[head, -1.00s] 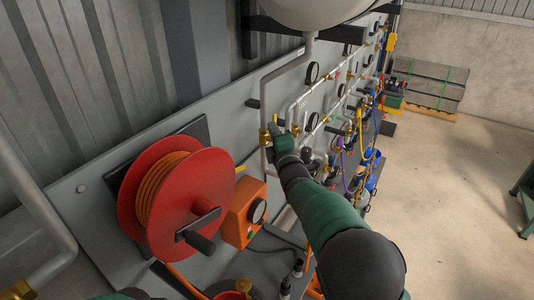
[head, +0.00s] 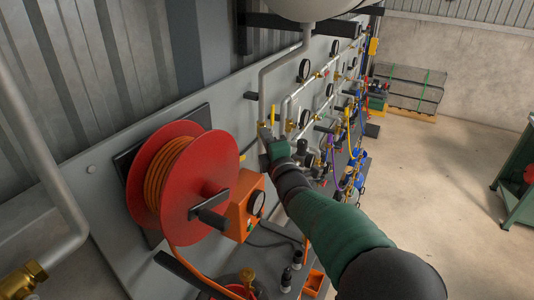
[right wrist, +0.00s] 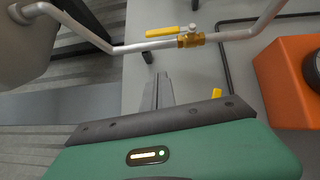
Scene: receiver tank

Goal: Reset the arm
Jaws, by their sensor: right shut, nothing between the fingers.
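My right arm (head: 335,225), with a green sleeve and dark joints, reaches in from the lower right of the head view. Its gripper (head: 266,138) is by the pipe on the grey panel, just below a yellow-handled valve (head: 273,114). My left gripper is out of view.
A red hose reel (head: 180,180) and an orange box with a gauge (head: 243,208) stand left of my arm. A pale tank (head: 305,8) hangs above. Gauges, pipes and colored hoses line the panel (head: 95,190). Open floor (head: 440,190) lies right, with a green bench (head: 515,190) at the edge.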

